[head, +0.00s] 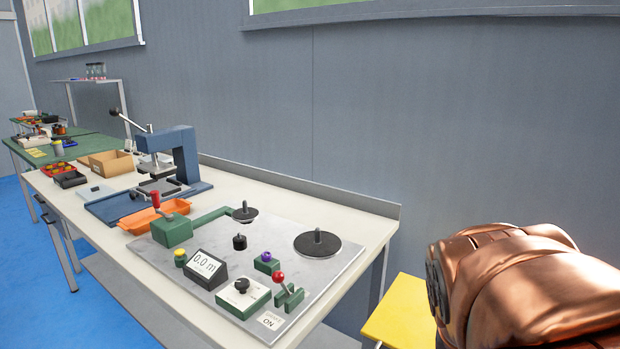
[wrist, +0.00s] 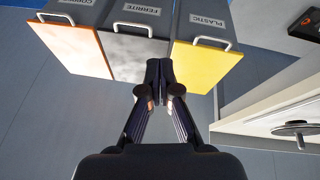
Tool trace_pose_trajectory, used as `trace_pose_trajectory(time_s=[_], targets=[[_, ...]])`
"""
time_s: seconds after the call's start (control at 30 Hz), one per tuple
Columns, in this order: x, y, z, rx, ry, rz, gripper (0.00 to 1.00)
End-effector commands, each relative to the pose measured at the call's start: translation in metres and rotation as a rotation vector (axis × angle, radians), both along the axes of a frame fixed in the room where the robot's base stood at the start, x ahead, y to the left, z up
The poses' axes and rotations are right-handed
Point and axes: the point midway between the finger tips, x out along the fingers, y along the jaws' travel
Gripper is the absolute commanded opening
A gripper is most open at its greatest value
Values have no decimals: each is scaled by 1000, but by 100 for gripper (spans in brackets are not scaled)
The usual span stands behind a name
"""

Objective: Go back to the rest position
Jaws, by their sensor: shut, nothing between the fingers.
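My gripper (wrist: 158,82) shows in the wrist view with its two dark fingers together and nothing between them. It is in front of a row of bins, apart from the bench as far as I can see. In the head view a copper-coloured part of my arm fills the lower right, and the gripper itself is out of that picture. The coil winder (head: 325,275) is a grey plate on the bench with a display reading 0.0 m, a red-knobbed lever, a purple button and two spindle discs.
The bench (head: 185,305) runs along the grey wall. A blue press (head: 185,160) and an orange tray (head: 153,215) stand on it. Three bins have an orange front (wrist: 75,48), a grey FERRITE front (wrist: 137,57) and a yellow PLASTIC front (wrist: 204,67). Blue floor (head: 30,290) is clear at left.

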Motion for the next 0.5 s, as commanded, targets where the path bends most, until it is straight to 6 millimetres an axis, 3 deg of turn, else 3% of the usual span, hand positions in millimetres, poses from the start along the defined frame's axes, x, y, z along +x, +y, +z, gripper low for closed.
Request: trace_pose_trajectory(time_s=[0.03, 0.5], targets=[[-9, 2, 19, 17, 27, 16, 0], [-103, 32, 83, 166, 307, 227, 0]])
